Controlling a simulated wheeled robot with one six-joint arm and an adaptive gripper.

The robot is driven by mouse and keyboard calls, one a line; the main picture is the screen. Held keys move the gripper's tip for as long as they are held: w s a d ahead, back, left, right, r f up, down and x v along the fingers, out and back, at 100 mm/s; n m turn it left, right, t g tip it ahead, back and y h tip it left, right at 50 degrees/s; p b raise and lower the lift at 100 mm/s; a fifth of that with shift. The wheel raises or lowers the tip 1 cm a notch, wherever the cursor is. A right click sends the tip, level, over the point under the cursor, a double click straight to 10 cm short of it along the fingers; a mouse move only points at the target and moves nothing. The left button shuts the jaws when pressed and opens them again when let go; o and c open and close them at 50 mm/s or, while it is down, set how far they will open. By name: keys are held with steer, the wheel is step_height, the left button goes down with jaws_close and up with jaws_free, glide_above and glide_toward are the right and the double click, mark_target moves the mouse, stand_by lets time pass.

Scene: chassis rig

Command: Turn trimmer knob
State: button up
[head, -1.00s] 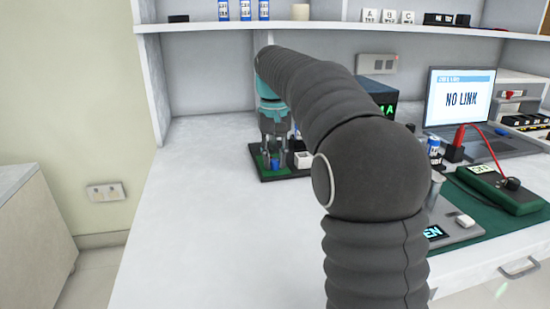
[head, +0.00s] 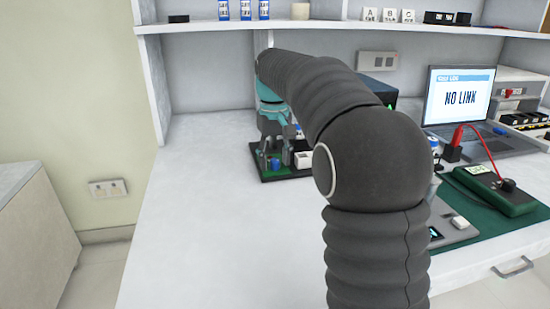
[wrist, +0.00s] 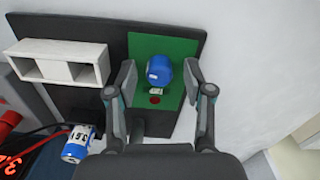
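The trimmer knob is a blue cylinder with a small white mark (wrist: 158,71), set on a green board (wrist: 183,48) on a dark base. In the head view the blue knob (head: 275,163) shows small beneath my gripper (head: 268,148). In the wrist view my gripper (wrist: 158,78) is open, with one finger on each side of the knob. Gaps show between the knob and both fingers. A red dot (wrist: 155,99) and a small pale label lie on the board just below the knob. The exact height of the fingertips over the board is hard to tell.
A white block with openings (wrist: 58,65) stands beside the green board. A blue-and-white cylinder (wrist: 77,143) and red parts lie nearby. A laptop (head: 462,100) showing "NO LINK" and a meter (head: 494,190) stand to the right. The bench (head: 195,235) at left front is clear.

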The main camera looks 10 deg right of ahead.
mark_target(274, 160)
steer(key=shift+r, duration=0.1)
step_height(274, 160, up, 12)
stand_by(0.7)
